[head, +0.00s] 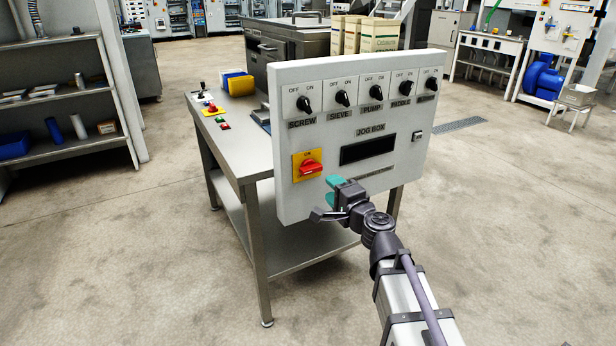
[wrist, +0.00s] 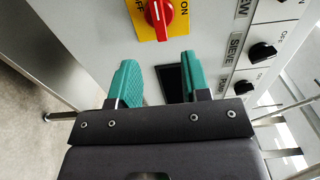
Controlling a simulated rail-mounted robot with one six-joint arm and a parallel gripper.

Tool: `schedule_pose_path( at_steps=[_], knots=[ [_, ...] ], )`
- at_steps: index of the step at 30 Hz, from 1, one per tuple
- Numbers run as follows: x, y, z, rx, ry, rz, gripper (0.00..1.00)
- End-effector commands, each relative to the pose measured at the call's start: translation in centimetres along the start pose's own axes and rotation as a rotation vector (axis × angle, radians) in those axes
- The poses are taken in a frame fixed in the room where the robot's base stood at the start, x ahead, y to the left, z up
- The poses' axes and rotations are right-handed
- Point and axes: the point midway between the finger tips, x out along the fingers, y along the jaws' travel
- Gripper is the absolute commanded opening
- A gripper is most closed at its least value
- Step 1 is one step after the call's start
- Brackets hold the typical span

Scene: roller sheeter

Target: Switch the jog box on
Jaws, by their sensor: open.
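The jog box (head: 440,100) is a pale upright panel with a dark display (head: 368,150). At its lower left is a red rotary switch (head: 309,169) on a yellow plate. Its handle lies roughly level in the head view, with ON printed above. The switch also shows at the top of the wrist view (wrist: 158,14), partly cut off, with a white mark and part of OFF. My gripper (head: 331,193) is open and empty, just below and right of the switch. Its teal fingers (wrist: 160,80) point toward the panel, apart from the switch.
A row of black selector knobs (head: 342,98) lines the panel's top, and a small button (head: 417,135) is at its right. A steel table (head: 240,150) stands beside and behind the panel, holding bins and small controls.

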Motion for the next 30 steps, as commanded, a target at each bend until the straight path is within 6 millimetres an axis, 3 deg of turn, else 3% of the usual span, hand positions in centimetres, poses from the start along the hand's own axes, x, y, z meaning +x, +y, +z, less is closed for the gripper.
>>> schedule_pose_path(
  at_steps=[12, 21, 30],
  knots=[
    [9.1, 0.1, 0.0, -0.001, -0.002, 0.001, 0.44],
    [9.7, 0.1, 0.1, -0.002, -0.002, 0.001, 0.44],
    [9.7, 0.1, 0.1, -0.002, -0.002, 0.001, 0.16]
  ],
)
